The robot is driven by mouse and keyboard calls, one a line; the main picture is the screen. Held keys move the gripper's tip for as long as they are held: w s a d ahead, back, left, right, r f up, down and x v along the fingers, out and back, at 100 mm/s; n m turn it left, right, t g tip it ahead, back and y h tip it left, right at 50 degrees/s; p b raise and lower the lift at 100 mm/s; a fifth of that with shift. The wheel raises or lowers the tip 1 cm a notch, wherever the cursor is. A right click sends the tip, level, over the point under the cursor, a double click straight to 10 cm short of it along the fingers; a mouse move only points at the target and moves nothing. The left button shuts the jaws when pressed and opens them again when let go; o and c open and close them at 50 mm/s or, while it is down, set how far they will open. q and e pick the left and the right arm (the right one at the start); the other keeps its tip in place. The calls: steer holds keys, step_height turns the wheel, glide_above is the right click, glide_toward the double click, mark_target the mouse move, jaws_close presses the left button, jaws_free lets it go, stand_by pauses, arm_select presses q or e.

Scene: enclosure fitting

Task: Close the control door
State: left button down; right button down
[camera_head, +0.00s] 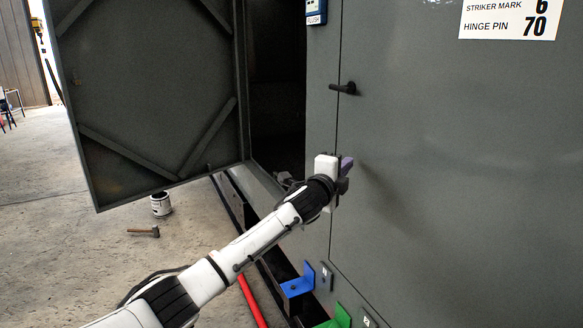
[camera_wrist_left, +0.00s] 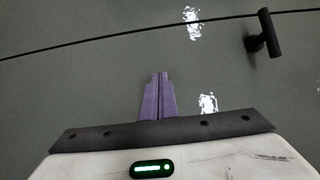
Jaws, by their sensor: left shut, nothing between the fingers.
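A large grey door (camera_head: 150,85) with diagonal braces on its inner face stands swung open at the left, with a dark cabinet opening beside it. To the right, a grey panel (camera_head: 460,170) with a black handle (camera_head: 343,88) lies along a thin seam, looking closed. No label shows which is the control door. My left gripper (camera_head: 346,164) is shut and empty, its purple fingers close to the grey front just below the handle; contact cannot be told. In the left wrist view, the shut fingers (camera_wrist_left: 159,95) point at the grey surface, with the handle (camera_wrist_left: 265,33) at upper right. My right gripper is not in view.
A blue bracket (camera_head: 297,285), a green bracket (camera_head: 338,318) and a red bar (camera_head: 251,300) are low by the cabinet. A can (camera_head: 161,205) and a hammer (camera_head: 144,231) are on the floor under the open door. A blue-edged gauge marked FLUSH (camera_head: 316,12) is above.

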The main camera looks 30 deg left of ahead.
arm_select(q)
steer(key=s+a+b, duration=0.1)
steer(key=s+a, duration=0.6)
steer(key=s, duration=0.2)
steer(key=shift+s, duration=0.3)
steer(key=s+d+f+n+g+h, duration=0.15)
steer(key=s+d+f, duration=0.3)
steer(key=f, duration=0.55)
steer(key=s+d+f+n+g, duration=0.2)
steer(key=s+d+f+n, duration=0.15)
steer(key=s+f, duration=0.45)
steer(key=s+d+f+n+g+h, duration=0.15)
steer(key=s+d+f, duration=0.3)
steer(key=f, duration=0.75)
steer(key=s+d+f+n+g, duration=0.2)
steer(key=s+f+n, duration=0.2)
steer(key=s, duration=0.9)
steer(key=s+d+f+n+g, duration=0.2)
steer(key=s+f+n, duration=0.3)
steer(key=s+f, duration=0.5)
steer(key=s+d, duration=0.1)
steer(key=s, duration=0.2)
steer(key=shift+s+d, duration=0.3)
steer(key=shift+f+n, duration=0.1)
steer(key=shift+n, duration=0.15)
